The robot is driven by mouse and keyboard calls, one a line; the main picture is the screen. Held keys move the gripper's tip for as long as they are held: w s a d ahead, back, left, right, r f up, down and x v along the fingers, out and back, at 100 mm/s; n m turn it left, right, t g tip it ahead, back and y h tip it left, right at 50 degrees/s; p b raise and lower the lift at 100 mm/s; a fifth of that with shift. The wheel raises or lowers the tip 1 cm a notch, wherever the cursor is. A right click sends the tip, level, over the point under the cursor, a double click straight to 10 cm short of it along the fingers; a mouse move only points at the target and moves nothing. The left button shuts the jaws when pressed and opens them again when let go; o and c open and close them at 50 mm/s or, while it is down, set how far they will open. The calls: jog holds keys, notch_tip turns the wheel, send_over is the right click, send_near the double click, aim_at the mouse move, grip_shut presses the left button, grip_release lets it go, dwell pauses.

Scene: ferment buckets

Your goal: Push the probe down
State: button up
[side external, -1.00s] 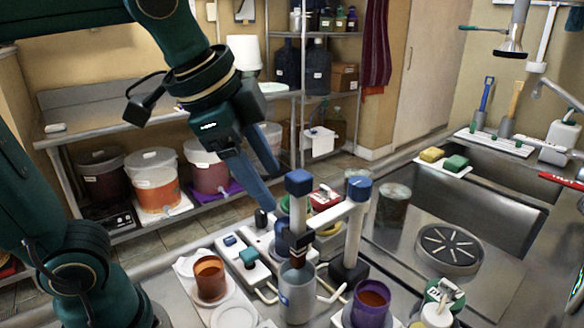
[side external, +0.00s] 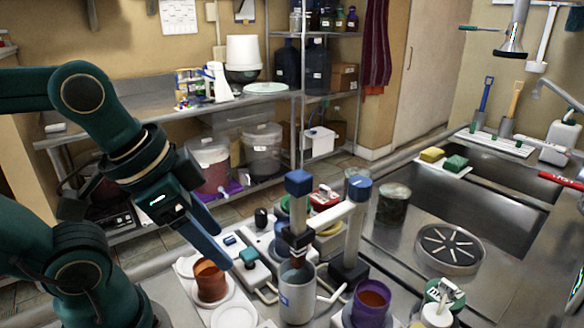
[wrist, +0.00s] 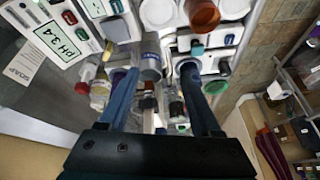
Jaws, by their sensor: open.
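The probe (side external: 298,208) is a white upright shaft with a blue block on top and a dark clamp lower down. It stands over a grey cup (side external: 297,297); its lower end is hidden by the cup's rim. A white stand (side external: 352,238) with a blue cap and dark base holds it by a side arm. My gripper (side external: 220,246) is open and empty, left of the probe and apart from it, pointing down and right. In the wrist view, its blue fingers (wrist: 160,78) are spread, and the grey cup (wrist: 150,62) shows near the left fingertip.
An orange-brown cup (side external: 209,282) stands on a white tray just below my fingers. A purple cup (side external: 370,303) is at the front right. A pH meter display (wrist: 57,40) shows in the wrist view. The sink (side external: 470,190) lies at the right.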

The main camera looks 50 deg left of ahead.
notch_tip(320, 180, up, 6)
jog(key=w+d+r+m+g+h, duration=0.1)
jog(key=d+m+g, duration=0.1)
jog(key=m, duration=0.4)
notch_tip(320, 180, up, 6)
jog(key=m+g+h, duration=0.3)
jog(key=m, duration=0.6)
send_over(298, 173)
jog(key=a, duration=0.2)
jog(key=shift+f, duration=0.45)
jog(key=shift+x, duration=2.4)
grip_shut()
